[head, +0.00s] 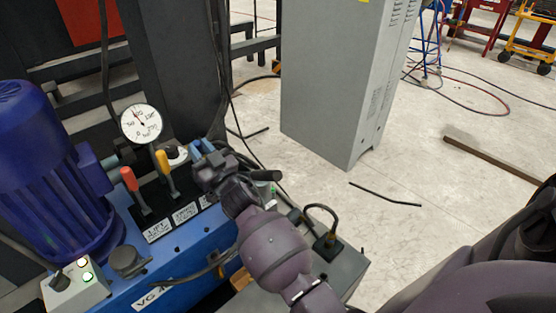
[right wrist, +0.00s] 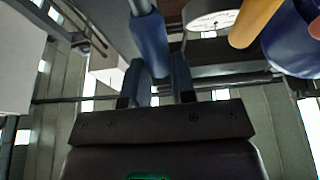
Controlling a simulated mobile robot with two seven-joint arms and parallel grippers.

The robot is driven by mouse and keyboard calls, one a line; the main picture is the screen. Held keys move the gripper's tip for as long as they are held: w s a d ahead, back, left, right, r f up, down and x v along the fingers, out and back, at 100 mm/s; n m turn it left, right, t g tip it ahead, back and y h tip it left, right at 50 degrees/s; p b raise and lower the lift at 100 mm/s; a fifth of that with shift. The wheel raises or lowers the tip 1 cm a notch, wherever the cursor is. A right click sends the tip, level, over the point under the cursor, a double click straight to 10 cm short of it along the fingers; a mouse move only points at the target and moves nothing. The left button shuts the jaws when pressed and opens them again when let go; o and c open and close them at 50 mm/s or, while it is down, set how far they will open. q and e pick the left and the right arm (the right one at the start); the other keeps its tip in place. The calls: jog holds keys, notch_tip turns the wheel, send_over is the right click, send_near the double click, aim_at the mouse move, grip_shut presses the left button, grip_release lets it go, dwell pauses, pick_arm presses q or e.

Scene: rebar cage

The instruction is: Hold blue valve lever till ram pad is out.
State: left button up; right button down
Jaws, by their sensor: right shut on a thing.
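The blue valve lever (head: 196,146) is the right-hand one of three levers on the blue power unit, beside a yellow lever (head: 162,160) and a red lever (head: 128,179). My right gripper (head: 205,163) is shut on the blue lever and hides most of its lower part. In the right wrist view the blue handle (right wrist: 150,42) runs down between the two fingers (right wrist: 156,88). I cannot make out the ram pad. My left gripper is not in view.
A round dial gauge (head: 140,123) stands behind the levers. A blue motor (head: 45,170) and a small box with lit lamps (head: 77,290) are at left. A tall grey cabinet (head: 335,80) stands behind.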

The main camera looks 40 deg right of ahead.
jog(key=shift+w+d+f+g+p, duration=0.25)
jog(key=shift+w+f+g+p, duration=0.15)
jog(key=shift+g+p, duration=0.3)
jog(key=shift+f, duration=0.5)
jog(key=c, duration=1.2)
grip_release()
jog(key=shift+c, duration=0.2)
jog(key=shift+o, duration=1.1)
jog(key=shift+f, duration=0.1)
jog(key=shift+a+r, duration=0.15)
jog(key=shift+r, duration=0.35)
jog(key=shift+s+p, duration=0.35)
jog(key=shift+s, duration=0.15)
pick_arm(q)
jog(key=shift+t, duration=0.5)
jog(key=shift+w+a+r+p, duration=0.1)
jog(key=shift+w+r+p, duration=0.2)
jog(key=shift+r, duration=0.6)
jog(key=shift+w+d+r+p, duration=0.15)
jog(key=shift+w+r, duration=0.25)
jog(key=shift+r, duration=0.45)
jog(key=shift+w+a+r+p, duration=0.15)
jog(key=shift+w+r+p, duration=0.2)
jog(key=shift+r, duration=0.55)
pick_arm(e)
jog(key=shift+v, duration=3.85)
